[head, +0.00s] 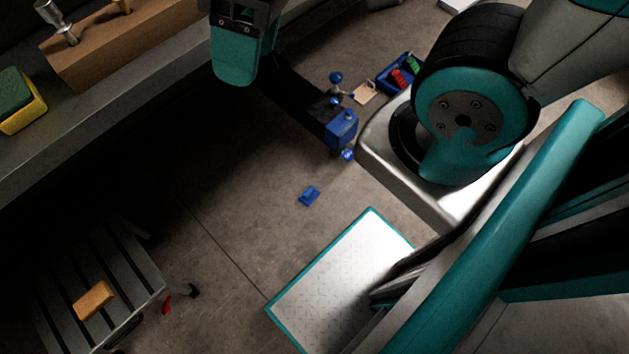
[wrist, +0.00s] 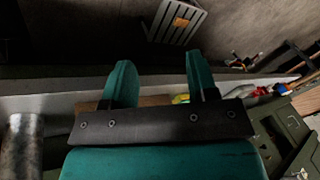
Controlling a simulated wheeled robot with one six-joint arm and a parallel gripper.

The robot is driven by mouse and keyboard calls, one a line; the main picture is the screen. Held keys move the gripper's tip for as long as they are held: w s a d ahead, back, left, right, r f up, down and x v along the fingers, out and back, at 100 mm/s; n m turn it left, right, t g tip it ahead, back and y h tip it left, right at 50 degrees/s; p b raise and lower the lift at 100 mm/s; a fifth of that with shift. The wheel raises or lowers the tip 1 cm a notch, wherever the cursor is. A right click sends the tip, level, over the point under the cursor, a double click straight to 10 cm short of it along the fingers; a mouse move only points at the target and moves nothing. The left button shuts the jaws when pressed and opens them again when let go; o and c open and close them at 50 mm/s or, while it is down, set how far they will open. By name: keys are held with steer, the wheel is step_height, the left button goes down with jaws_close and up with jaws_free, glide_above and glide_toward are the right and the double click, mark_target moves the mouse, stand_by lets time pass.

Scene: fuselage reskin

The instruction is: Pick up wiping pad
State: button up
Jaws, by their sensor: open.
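A yellow block with a dark green top (head: 20,100), which looks like a scouring pad, lies on the grey bench at the far left of the head view. A plain orange-tan block (head: 94,300) lies on a slatted step stool at lower left; I cannot tell for certain which of the two is the wiping pad. The orange block also shows small in the wrist view (wrist: 180,22). My gripper (wrist: 158,68) is open, with nothing between its two teal fingers. In the head view a teal part of my gripper shows at the top, right of the bench and apart from both blocks.
The grey bench (head: 120,115) carries a brown wooden block (head: 110,45) with metal pieces. The step stool (head: 140,275) stands on the floor below. Small blue items (head: 309,196) and a blue tray (head: 385,82) lie on the floor.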

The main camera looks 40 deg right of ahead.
step_height(320, 180, down, 30)
steer(key=w+m+b, duration=0.2)
steer(key=w+b, duration=0.1)
steer(key=b, duration=2.3)
steer(key=w+d+f+m+b, duration=0.4)
steer(key=w+f+m+b, duration=0.45)
steer(key=f, duration=0.75)
steer(key=m+h+b, duration=0.4)
steer(key=m+b, duration=0.6)
steer(key=m, duration=0.3)
glide_above(309, 191)
steer(key=f, duration=4.6)
steer(key=shift+w+d, duration=0.15)
steer(key=shift+w, duration=0.05)
steer(key=f+b, duration=0.1)
steer(key=f, duration=0.1)
steer(key=f+b, duration=0.4)
steer(key=shift+s+a+f, duration=0.1)
steer(key=shift+s+a, duration=0.1)
steer(key=shift+a, duration=0.1)
jaws_close()
